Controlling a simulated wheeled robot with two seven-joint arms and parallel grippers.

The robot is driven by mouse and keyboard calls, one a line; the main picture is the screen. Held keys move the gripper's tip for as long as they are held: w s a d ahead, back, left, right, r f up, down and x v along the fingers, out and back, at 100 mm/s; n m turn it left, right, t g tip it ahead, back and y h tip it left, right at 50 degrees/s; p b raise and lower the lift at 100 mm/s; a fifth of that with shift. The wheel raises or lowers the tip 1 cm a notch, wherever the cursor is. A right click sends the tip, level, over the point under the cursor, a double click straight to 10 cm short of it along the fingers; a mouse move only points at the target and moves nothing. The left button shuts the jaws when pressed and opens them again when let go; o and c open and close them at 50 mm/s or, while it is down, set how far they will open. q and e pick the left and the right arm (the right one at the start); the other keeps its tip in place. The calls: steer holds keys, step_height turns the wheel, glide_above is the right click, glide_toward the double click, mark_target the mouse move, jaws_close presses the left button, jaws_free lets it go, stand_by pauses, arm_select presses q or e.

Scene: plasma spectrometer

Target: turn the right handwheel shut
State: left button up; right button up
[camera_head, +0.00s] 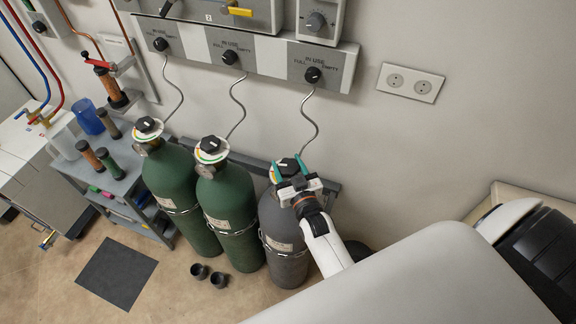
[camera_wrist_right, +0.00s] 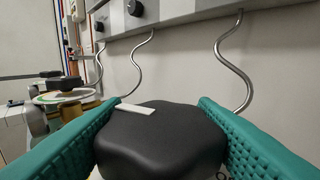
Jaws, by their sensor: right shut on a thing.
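The right handwheel (camera_head: 288,166) is a black knob on top of the grey gas cylinder (camera_head: 281,243), the rightmost of three. In the right wrist view the handwheel (camera_wrist_right: 158,140) fills the lower middle, with a white mark on its top edge at the left. My right gripper (camera_head: 289,168) is over it from the front, and its teal fingers lie on either side of the knob; they also show in the right wrist view (camera_wrist_right: 160,135). It is shut on the handwheel. My left gripper is not in view.
Two green cylinders (camera_head: 174,184) (camera_head: 232,217) with black handwheels stand to the left. Curved metal hoses rise to a wall panel (camera_head: 245,57) with knobs. A grey shelf cart (camera_head: 118,188) stands further left. Two small black cups (camera_head: 208,274) and a dark mat (camera_head: 116,272) lie on the floor.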

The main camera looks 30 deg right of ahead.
steer(key=shift+r, duration=0.15)
steer(key=o, duration=1)
